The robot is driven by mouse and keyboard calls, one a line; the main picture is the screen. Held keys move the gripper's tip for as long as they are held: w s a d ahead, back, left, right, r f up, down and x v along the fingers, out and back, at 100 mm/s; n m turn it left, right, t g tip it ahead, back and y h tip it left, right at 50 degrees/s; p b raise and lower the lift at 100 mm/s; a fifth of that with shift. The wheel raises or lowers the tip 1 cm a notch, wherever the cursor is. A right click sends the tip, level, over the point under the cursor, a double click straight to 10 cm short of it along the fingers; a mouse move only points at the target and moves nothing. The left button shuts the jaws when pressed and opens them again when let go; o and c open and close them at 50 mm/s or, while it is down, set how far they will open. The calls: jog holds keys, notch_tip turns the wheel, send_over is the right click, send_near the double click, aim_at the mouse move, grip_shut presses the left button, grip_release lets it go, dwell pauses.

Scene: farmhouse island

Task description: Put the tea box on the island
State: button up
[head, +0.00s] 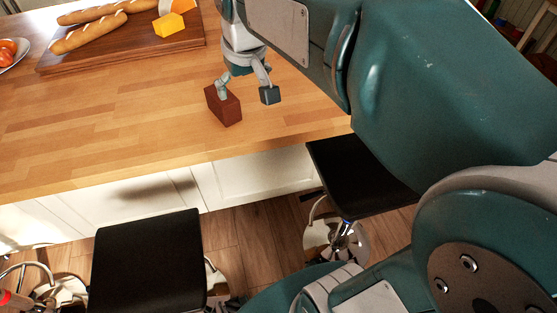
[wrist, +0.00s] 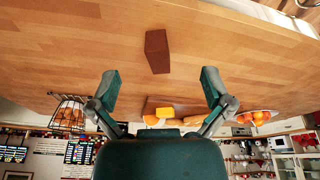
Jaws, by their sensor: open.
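The tea box, a plain reddish-brown box (head: 226,107), stands on the wooden top of the island (head: 110,125), near its front edge. In the wrist view the box (wrist: 158,52) lies beyond the fingertips, roughly midway between them. My gripper (head: 245,93) is open, with its fingers spread and nothing between them. In the head view one finger overlaps the box's top edge, and the other is to the right of the box. The open fingers also show in the wrist view (wrist: 160,82).
A dark cutting board (head: 130,46) with bread loaves (head: 88,37) and cheese (head: 169,25) lies behind the box. A plate of orange-red fruit (head: 8,50) is at far left. Black stools (head: 148,262) stand before the island. The worktop left of the box is clear.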

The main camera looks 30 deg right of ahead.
jog(key=s+f+t, duration=0.1)
jog(key=s+f, duration=0.2)
jog(key=s, duration=0.4)
jog(key=s+f+m+t, duration=0.1)
jog(key=s+f, duration=0.2)
jog(key=s, duration=0.4)
jog(key=shift+s+f, duration=0.15)
jog(key=shift+s, duration=0.25)
jog(key=shift+a, duration=0.1)
